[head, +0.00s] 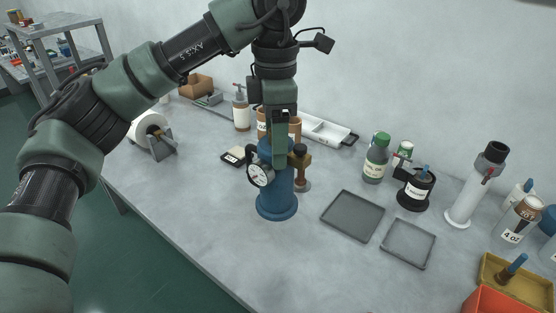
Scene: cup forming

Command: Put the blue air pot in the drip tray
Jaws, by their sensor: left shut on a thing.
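The blue air pot (277,204) is upright at the middle of the view, with a white dial gauge (260,175) on its left side and a brass fitting on its right. My left gripper (281,138) comes down from above and is shut on the top of the pot, hiding part of it. I cannot tell whether the pot's base touches the table. Two shallow trays lie to its right: a larger dark grey tray (352,216) and a smaller lighter grey tray (408,243). Both are empty. I cannot tell for sure which is the drip tray. My right gripper is not in view.
A green-capped bottle (376,160), a black pot (414,190) and a white cylinder (466,193) stand behind and right of the trays. An orange bin (496,302) is at the bottom right. The table's front left is clear.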

